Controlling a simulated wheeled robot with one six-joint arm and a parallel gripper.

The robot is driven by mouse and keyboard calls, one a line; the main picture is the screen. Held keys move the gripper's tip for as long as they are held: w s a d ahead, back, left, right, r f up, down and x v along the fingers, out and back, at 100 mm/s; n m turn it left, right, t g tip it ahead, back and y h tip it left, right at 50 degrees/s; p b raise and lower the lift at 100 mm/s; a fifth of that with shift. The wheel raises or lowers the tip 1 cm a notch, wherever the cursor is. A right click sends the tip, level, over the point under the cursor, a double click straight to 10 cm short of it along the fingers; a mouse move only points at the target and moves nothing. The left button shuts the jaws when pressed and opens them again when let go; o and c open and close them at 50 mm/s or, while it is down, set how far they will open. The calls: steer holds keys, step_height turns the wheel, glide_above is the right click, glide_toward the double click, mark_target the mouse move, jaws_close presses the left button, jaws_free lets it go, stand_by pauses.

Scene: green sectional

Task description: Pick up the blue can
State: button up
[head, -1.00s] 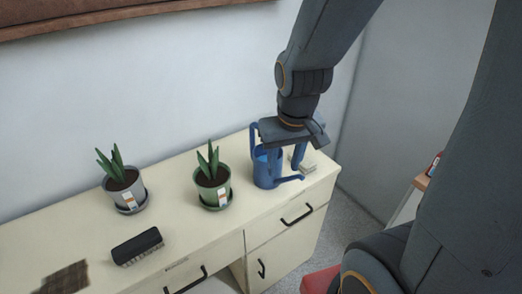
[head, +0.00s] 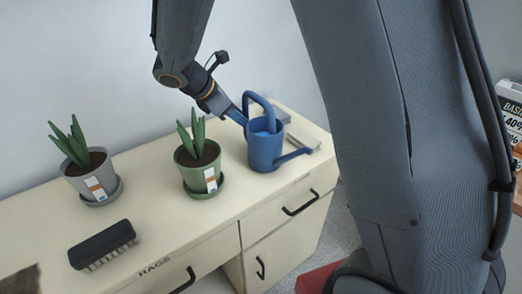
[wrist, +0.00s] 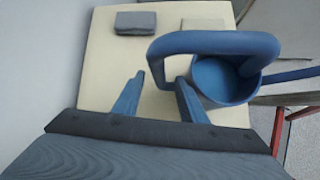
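The blue can is a watering can (head: 265,152) standing upright on the right part of the cream desk (head: 225,215). Its spout points right and its looped handle rises at the top left. My gripper (head: 238,115) is tilted beside the can's upper left, close to the handle. In the wrist view my gripper (wrist: 158,92) is open, its two blue fingers apart. The can's handle (wrist: 215,43) lies just beyond the fingertips, and its round opening (wrist: 224,80) is to the right of the right finger. I cannot tell whether a finger touches it.
A green-potted plant (head: 199,165) stands left of the can, and a grey-potted plant (head: 90,175) farther left. A black brush (head: 103,246) lies near the front. A dark grey box (wrist: 136,22) lies behind the can. The wall is close behind the desk.

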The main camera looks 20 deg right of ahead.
steer(key=r+h, duration=0.1)
steer(key=r+n+h, duration=0.1)
steer(key=a+r+h+p, duration=0.1)
steer(key=r+h, duration=0.1)
steer(key=shift+s+r+n+t, duration=0.1)
steer(key=shift+s+n+t, duration=0.2)
steer(key=shift+n+t, duration=0.1)
steer(key=p+x, duration=0.2)
steer(key=x, duration=0.5)
steer(key=shift+w+d+r, duration=0.25)
steer(key=shift+w+r, duration=0.05)
steer(key=shift+w, duration=0.05)
jaws_close()
